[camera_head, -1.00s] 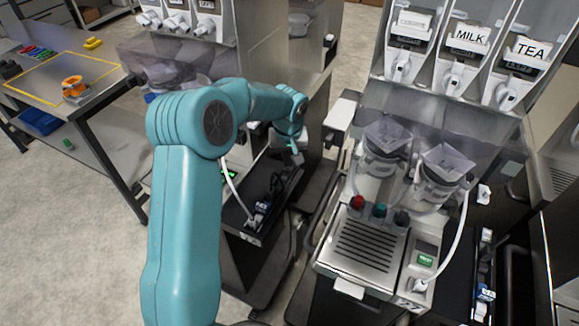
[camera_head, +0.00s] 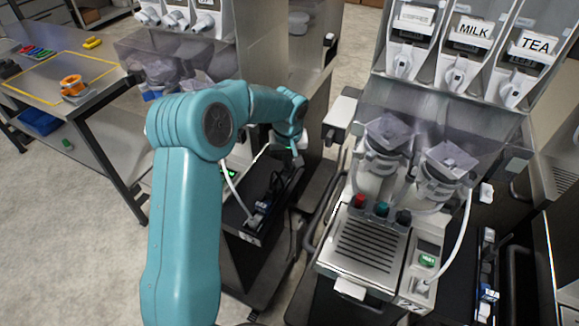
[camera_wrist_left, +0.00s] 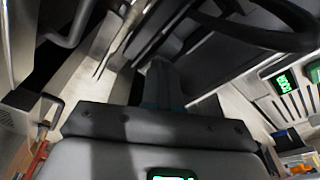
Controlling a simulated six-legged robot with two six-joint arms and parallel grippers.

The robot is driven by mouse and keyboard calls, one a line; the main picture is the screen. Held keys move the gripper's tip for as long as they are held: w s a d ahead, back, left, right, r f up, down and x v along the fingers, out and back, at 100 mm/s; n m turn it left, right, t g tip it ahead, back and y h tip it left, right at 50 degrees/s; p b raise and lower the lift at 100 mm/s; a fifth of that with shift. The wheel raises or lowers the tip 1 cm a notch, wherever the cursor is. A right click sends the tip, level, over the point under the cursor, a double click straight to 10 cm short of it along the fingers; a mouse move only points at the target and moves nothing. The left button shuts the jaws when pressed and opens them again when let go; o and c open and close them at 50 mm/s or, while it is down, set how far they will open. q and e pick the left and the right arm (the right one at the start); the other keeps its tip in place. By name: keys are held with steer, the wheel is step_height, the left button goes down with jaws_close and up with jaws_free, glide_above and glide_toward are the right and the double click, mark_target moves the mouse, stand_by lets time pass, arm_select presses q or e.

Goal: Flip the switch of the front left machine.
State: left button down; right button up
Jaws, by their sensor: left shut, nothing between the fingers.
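The left machine (camera_head: 262,45) stands behind my left arm, and my arm hides part of it. Its dark low base (camera_head: 240,222) carries a small panel with a pale, switch-like part (camera_head: 264,207); I cannot make out its position. My left gripper (camera_head: 298,160) is above the far end of that base, small and dark in the head view. In the left wrist view, its grey body fills the bottom and the shut fingers (camera_wrist_left: 163,85) point away, with nothing between them. Contact with the machine cannot be told. My right gripper is not in view.
A second machine (camera_head: 362,245) with milk and tea dispensers stands to the right, close to my left gripper. A table (camera_head: 105,85) with an orange item (camera_head: 73,86) is at the left. A narrow gap of floor runs between the machines; open floor lies at the lower left.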

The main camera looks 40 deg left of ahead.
arm_select(q)
steer(key=shift+f, duration=0.2)
steer(key=shift+r, duration=0.1)
steer(key=shift+r+p, duration=2)
steer(key=shift+r, duration=1.5)
steer(key=shift+f, duration=0.1)
steer(key=shift+s, duration=0.15)
